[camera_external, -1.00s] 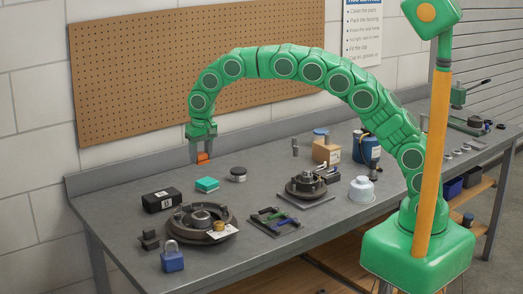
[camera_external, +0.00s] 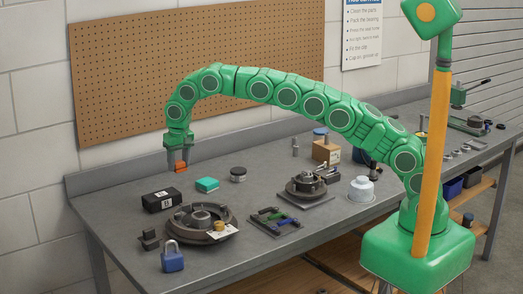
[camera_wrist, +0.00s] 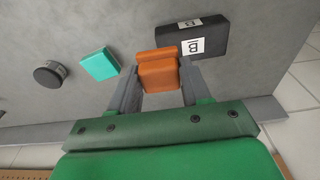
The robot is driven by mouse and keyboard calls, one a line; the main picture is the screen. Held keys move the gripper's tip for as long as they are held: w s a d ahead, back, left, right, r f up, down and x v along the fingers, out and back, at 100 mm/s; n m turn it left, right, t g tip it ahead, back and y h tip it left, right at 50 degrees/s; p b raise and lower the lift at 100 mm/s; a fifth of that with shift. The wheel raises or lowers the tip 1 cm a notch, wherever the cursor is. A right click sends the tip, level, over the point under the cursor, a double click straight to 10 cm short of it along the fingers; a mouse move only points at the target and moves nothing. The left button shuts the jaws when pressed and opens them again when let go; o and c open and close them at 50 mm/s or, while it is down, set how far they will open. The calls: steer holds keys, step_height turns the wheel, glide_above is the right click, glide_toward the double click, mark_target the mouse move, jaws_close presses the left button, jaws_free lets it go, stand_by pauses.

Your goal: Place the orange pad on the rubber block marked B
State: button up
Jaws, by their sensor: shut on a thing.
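The orange pad (camera_external: 181,167) is held between the two fingers of my gripper (camera_external: 179,160), above the back of the workbench. In the wrist view the pad (camera_wrist: 159,72) sits between the grey fingers of my gripper (camera_wrist: 158,88). The black rubber block (camera_external: 160,201) lies on the bench with a white label marked B. It is below and to the left of the pad in the external view. In the wrist view the block (camera_wrist: 216,38) is just beyond the pad, to the upper right, with its label showing.
A teal pad (camera_external: 207,185) and a dark round tin (camera_external: 238,174) lie right of the block. A large round hub (camera_external: 181,225) and a blue padlock (camera_external: 172,257) stand in front. A pegboard (camera_external: 185,75) is on the wall behind.

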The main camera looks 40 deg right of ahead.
glide_above(169, 192)
steer(key=shift+s+d+f, duration=0.1)
steer(key=shift+f, duration=1.15)
steer(key=shift+s+f, duration=0.1)
steer(key=shift+f, duration=1.15)
steer(key=shift+w+f, duration=0.15)
steer(key=shift+f, duration=0.15)
steer(key=shift+f, duration=1.45)
steer(key=shift+f, duration=0.1)
steer(key=o, duration=1)
steer(key=shift+o, duration=0.2)
step_height(169, 192, up, 12)
steer(key=s, duration=0.1)
steer(key=shift+s, duration=0.2)
